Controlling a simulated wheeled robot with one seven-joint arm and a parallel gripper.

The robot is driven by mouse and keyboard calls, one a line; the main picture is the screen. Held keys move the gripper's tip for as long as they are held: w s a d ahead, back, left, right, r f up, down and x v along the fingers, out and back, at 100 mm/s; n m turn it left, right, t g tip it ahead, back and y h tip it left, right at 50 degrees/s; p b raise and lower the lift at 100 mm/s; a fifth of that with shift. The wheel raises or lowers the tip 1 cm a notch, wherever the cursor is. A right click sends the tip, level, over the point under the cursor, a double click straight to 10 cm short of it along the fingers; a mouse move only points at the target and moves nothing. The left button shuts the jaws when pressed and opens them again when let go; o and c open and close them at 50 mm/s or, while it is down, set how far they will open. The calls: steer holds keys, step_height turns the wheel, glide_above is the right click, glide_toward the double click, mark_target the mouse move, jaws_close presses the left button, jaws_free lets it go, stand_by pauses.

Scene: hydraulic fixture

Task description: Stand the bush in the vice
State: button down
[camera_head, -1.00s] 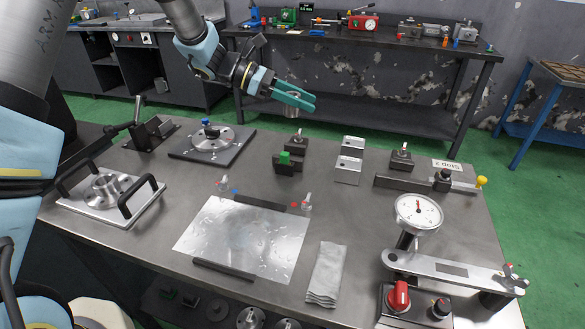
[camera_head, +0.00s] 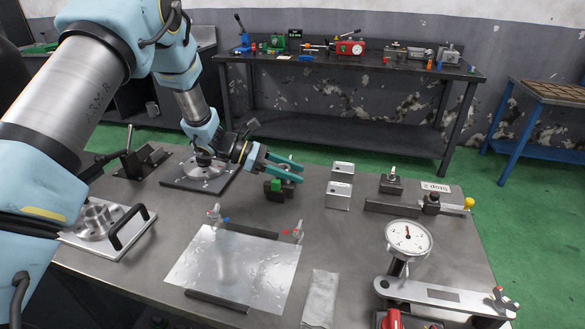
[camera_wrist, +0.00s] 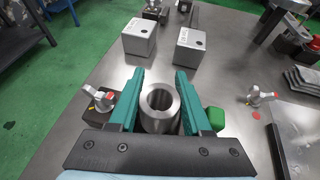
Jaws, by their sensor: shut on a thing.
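The bush (camera_wrist: 161,124) is a grey metal hollow cylinder. In the wrist view it stands upright between the two green fingers of my gripper (camera_wrist: 159,73), which are shut on it. In the head view my gripper (camera_head: 299,172) is low over a small black fixture, probably the vice, with a green block (camera_head: 277,185) at its front and a lever clamp behind. In the wrist view the bush sits between the lever clamp (camera_wrist: 100,98) and the green block (camera_wrist: 214,118). The fingers hide most of the fixture, and I cannot tell if the bush touches its base.
Two silver blocks (camera_head: 342,171) stand to the right of my gripper. A shiny plate (camera_head: 225,265) lies in front, with small red-tipped clamps at its far corners. A dial gauge stand (camera_head: 408,237) is at right. A round flanged fixture (camera_head: 203,174) is to the left.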

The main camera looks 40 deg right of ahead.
steer(key=shift+f+b, duration=0.7)
steer(key=shift+b, duration=0.4)
